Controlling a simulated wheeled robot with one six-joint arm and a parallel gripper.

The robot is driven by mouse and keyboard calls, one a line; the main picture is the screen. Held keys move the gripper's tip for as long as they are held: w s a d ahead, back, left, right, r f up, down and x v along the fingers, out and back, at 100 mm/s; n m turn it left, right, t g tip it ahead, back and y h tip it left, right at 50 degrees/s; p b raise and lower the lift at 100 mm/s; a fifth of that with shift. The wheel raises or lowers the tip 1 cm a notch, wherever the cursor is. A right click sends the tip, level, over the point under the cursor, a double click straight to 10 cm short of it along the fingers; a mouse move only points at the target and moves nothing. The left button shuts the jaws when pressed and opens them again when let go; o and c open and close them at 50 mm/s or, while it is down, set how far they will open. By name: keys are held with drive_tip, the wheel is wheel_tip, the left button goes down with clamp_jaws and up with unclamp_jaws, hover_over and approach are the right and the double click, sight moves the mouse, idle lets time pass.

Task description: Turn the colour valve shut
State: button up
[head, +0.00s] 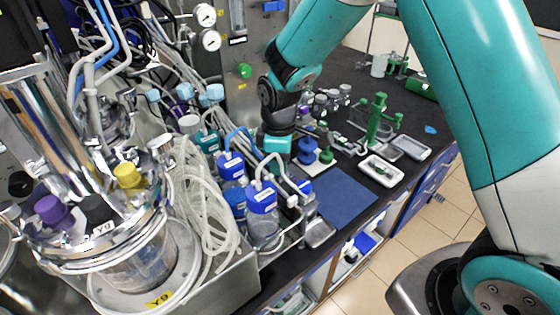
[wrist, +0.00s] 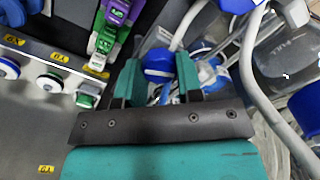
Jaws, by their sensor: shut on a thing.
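My gripper (wrist: 158,66) shows in the wrist view with its two teal fingers apart and a blue cap-like part (wrist: 158,62) between their tips. The gripper is shut on this part; whether it is the colour valve I cannot tell. In the head view my gripper (head: 279,146) points down beside the tubing and blue-capped bottles, and its fingertips are hidden. A green knob (head: 244,71) sits on the grey panel in the head view. The wrist view shows a green knob (wrist: 89,94) beside white and blue knobs (wrist: 49,81) on a labelled panel.
Blue-capped bottles (head: 262,198) and coiled clear tubing (head: 194,190) crowd the left of my gripper. A green stand (head: 377,121) and a white tray (head: 381,170) are to the right. A purple and green clamp (wrist: 108,32) is close to the fingers. The blue mat (head: 346,200) is clear.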

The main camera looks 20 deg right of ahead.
drive_tip(key=shift+w+r+m, duration=0.1)
drive_tip(key=shift+w+m, duration=0.05)
drive_tip(key=shift+m, duration=2.05)
drive_tip(key=o, duration=0.9)
wheel_tip(320, 180, up, 17)
drive_tip(key=b, duration=0.3)
drive_tip(key=shift+r, duration=0.15)
drive_tip(key=s+a+f+y, duration=0.1)
drive_tip(key=s, duration=0.7)
drive_tip(key=s+a+f+y, duration=0.1)
drive_tip(key=s, duration=0.7)
drive_tip(key=s+a+f+m+y, duration=0.1)
drive_tip(key=s+y, duration=0.1)
drive_tip(key=s, duration=0.6)
drive_tip(key=shift+s+a+b, duration=0.2)
drive_tip(key=shift+a+b, duration=0.1)
drive_tip(key=shift+b, duration=0.1)
